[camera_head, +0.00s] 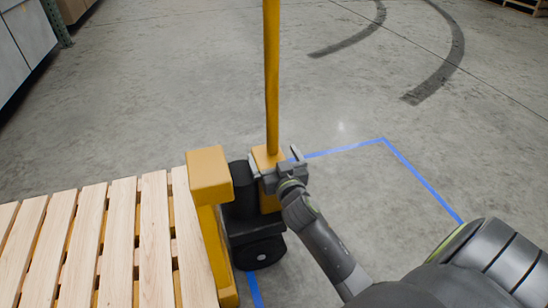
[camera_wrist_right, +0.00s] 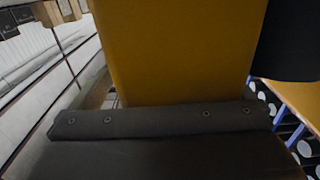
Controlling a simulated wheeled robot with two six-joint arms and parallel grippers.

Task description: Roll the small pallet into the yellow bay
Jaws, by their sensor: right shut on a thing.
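A wooden slatted pallet (camera_head: 120,240) rests on a yellow pallet jack (camera_head: 209,176) at the lower left of the head view. The jack has a dark wheel (camera_head: 259,253) and a tall yellow handle (camera_head: 272,80) standing nearly upright. My right gripper (camera_head: 275,160) is shut on the yellow block at the handle's base. In the right wrist view, the yellow handle block (camera_wrist_right: 180,50) fills the upper middle, behind a dark gripper edge (camera_wrist_right: 160,122). My left gripper is out of view. No yellow bay shows.
Blue floor tape (camera_head: 410,170) outlines an area right of the jack and runs beneath it. Grey shelving or cabinets (camera_head: 25,40) stand at the upper left. A pallet edge (camera_head: 525,6) shows at the top right. The concrete floor ahead is clear, with dark tyre marks (camera_head: 440,75).

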